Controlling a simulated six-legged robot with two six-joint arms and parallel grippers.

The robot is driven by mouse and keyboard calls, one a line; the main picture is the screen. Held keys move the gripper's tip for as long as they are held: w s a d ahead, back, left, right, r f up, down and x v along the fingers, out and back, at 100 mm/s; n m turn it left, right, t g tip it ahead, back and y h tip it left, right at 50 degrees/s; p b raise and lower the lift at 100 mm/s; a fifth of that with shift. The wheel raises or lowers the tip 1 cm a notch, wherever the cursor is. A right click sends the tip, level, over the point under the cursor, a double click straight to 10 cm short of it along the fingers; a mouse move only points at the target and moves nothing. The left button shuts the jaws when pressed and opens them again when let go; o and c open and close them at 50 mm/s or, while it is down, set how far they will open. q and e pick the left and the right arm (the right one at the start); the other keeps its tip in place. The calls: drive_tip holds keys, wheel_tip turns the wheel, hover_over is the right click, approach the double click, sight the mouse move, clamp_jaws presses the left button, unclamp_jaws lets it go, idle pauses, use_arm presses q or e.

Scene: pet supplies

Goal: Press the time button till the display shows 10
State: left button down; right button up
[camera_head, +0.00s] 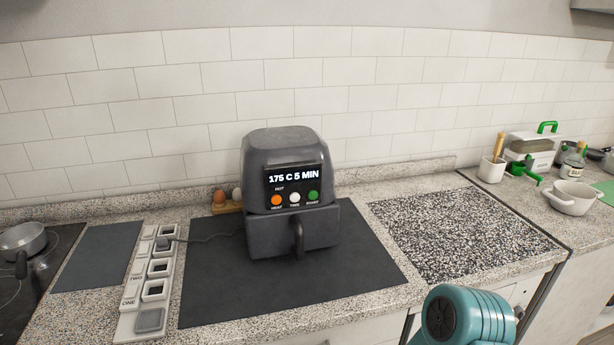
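A dark grey air fryer (262,217) stands on a dark mat on the counter, against the tiled wall. Its display (293,178) reads "175 C 5 MIN". Below the display are an orange button (277,200) labelled heat, a white time button (295,198) and a green button (313,195). The drawer handle (298,240) points forward. A teal part of one of my arms shows at the bottom right, apart from the fryer. Neither gripper's fingers are visible.
A white panel of square sockets (128,322) with a cord lies left of the dark mat (355,282). A pan (22,240) is at far left. A speckled board (455,230) lies right, with a white pot (572,198) beyond. The mat's front is clear.

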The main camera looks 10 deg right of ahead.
clamp_jaws()
idle(1.5)
